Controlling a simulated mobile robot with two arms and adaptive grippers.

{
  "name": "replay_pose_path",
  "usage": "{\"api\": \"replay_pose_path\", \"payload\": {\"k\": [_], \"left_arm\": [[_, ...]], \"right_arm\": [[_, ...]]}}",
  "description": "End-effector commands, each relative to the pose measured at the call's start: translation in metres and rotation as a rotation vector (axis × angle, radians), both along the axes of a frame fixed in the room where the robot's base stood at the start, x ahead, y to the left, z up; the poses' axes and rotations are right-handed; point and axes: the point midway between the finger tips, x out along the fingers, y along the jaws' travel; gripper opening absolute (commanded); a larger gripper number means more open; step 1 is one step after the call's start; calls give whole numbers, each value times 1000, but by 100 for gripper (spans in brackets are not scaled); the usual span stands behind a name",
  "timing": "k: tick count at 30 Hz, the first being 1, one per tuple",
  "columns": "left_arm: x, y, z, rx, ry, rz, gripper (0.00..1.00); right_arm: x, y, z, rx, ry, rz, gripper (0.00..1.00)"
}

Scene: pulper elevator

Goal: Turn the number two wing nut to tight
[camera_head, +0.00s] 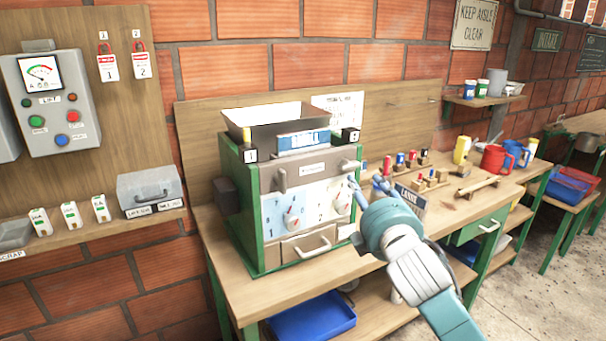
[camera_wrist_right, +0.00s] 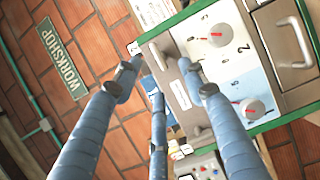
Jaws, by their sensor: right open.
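The number two wing nut (camera_head: 350,165) is a grey bar at the upper right front of the green-framed machine (camera_head: 305,215), below the black block marked 2 (camera_head: 350,136). It also shows in the right wrist view (camera_wrist_right: 158,56), between the fingertips in the picture. A matching number one wing nut (camera_head: 282,180) sits at the upper left front and hangs downward. My right gripper (camera_head: 367,184) is open and empty, its blue fingers just in front of and right of the number two wing nut. I cannot tell whether a fingertip touches it. My left gripper is out of view.
Two dials with red pointers, number 1 (camera_head: 291,223) and number 2 (camera_head: 343,204), sit below the wing nuts. A hopper (camera_head: 275,118) tops the machine. Several pegs and mugs (camera_head: 494,160) stand on the bench to the right. A control box (camera_head: 55,103) hangs at left.

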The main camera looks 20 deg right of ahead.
Motion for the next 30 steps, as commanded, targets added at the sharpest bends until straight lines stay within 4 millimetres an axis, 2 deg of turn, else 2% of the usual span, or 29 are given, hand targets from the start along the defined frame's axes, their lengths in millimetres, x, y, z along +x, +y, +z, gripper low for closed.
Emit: {"api": "replay_pose_path", "payload": {"k": [1, 5, 13, 21, 30], "left_arm": [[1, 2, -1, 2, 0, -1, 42], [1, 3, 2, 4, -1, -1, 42], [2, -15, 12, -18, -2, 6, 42], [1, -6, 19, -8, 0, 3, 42], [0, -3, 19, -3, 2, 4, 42]], "right_arm": [[-3, 1, 7, -15, -10, -1, 42], [3, -1, 14, -23, -17, -1, 42], [50, -16, 14, -19, -16, -1, 42], [89, -28, 13, -19, -16, 0, 42], [99, -31, 11, -20, -16, 2, 42]]}}
